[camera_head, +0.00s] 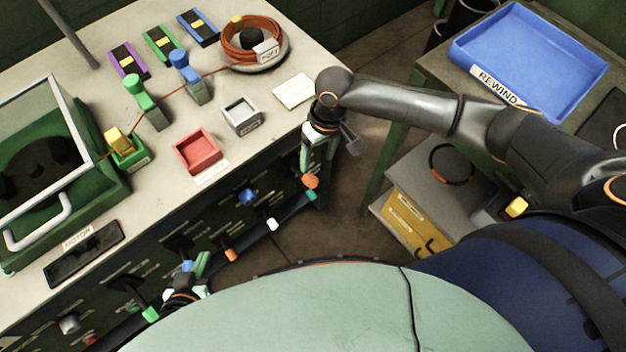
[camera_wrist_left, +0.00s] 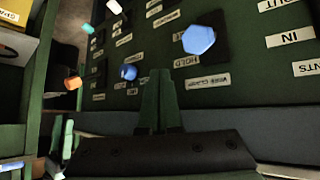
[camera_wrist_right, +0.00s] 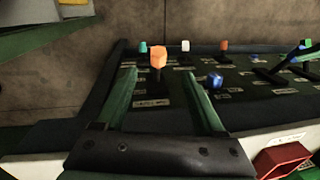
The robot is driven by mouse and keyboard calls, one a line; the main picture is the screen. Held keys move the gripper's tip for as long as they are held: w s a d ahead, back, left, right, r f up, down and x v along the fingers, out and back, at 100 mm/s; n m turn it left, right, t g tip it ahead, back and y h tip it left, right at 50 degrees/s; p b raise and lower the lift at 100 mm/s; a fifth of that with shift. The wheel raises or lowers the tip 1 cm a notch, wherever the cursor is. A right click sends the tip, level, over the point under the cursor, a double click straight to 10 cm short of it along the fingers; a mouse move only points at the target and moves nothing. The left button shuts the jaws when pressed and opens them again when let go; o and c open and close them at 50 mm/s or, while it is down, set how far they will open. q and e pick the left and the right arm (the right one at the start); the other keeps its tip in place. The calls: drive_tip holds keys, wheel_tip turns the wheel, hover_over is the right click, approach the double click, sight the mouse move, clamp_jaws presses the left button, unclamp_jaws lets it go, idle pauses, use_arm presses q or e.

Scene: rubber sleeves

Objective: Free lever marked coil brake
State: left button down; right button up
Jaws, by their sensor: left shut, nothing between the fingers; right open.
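The bench's dark front panel carries several levers with coloured ends; I cannot read a coil brake label on any of them. An orange-capped lever (camera_head: 310,181) is at the panel's right end, just below my right gripper (camera_head: 318,157). In the right wrist view this orange cap (camera_wrist_right: 158,56) appears between and beyond the open, empty fingers (camera_wrist_right: 158,74). My left gripper (camera_head: 195,268) is low by the panel, shut and empty; its closed fingers (camera_wrist_left: 160,85) show in the left wrist view. There a large blue knob (camera_wrist_left: 199,39) stands right of them, near a HOLD label (camera_wrist_left: 186,62).
Other levers include a blue one (camera_head: 248,196), a white one (camera_head: 272,224) and a green one (camera_head: 150,313). The bench top holds a red tray (camera_head: 197,151), a grey tray (camera_head: 241,116) and a coil of orange wire (camera_head: 252,40). A blue REWIND tray (camera_head: 530,55) stands at right.

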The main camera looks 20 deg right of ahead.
sight(314, 180)
drive_tip(key=f, duration=0.4)
drive_tip(key=a+f+b, duration=0.1)
drive_tip(key=f, duration=0.7)
drive_tip(key=shift+s+a+f+b, duration=0.15)
drive_tip(key=shift+b, duration=0.15)
clamp_jaws()
idle(0.9)
